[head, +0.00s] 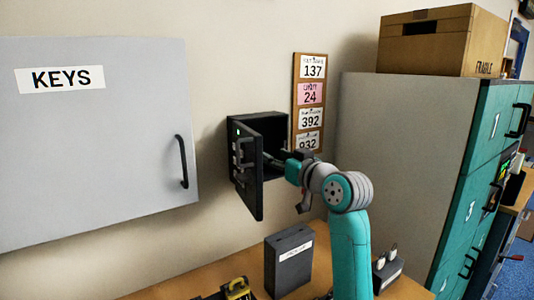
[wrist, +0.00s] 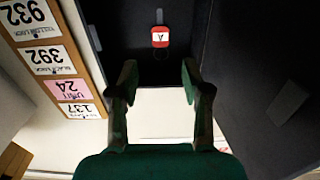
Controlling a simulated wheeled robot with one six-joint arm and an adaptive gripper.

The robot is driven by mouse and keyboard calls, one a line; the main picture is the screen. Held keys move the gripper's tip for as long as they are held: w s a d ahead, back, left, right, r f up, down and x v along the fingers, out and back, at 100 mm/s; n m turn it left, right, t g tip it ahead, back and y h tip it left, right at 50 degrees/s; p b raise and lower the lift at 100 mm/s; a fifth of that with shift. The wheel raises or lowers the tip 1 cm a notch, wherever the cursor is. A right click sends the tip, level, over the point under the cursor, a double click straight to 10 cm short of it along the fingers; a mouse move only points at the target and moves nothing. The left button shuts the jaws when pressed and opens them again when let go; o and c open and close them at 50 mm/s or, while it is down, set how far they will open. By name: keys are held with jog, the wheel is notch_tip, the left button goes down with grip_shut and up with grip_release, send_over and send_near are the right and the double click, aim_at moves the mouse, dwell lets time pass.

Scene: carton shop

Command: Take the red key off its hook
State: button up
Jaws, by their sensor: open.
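A red key tag (wrist: 160,37) with a white label hangs inside the small dark key safe (head: 262,128), seen in the wrist view. A pale strip above the tag may be the key or its hook; I cannot tell which. My gripper (wrist: 158,76) is open and empty, with its two green fingers spread below the tag in the picture and apart from it. In the head view my gripper (head: 287,168) is at the safe's opening, partly hidden by the safe door (head: 247,170), which stands open. The key is hidden in the head view.
A board with number cards (head: 310,100) is on the wall right of the safe. A grey KEYS cabinet (head: 95,140) hangs at left. A dark box (head: 289,262) stands on the wooden table (head: 190,285) below. A tall grey-sided cabinet (head: 400,150) is at right.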

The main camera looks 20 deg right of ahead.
jog(key=x, duration=1)
dwell(0.4)
jog(key=c, duration=0.8)
jog(key=shift+o, duration=0.2)
jog(key=shift+s+r, duration=0.2)
jog(key=shift+r, duration=0.25)
dwell(0.3)
jog(key=v, duration=0.8)
jog(key=shift+s, duration=0.25)
dwell(0.8)
jog(key=shift+d, duration=0.1)
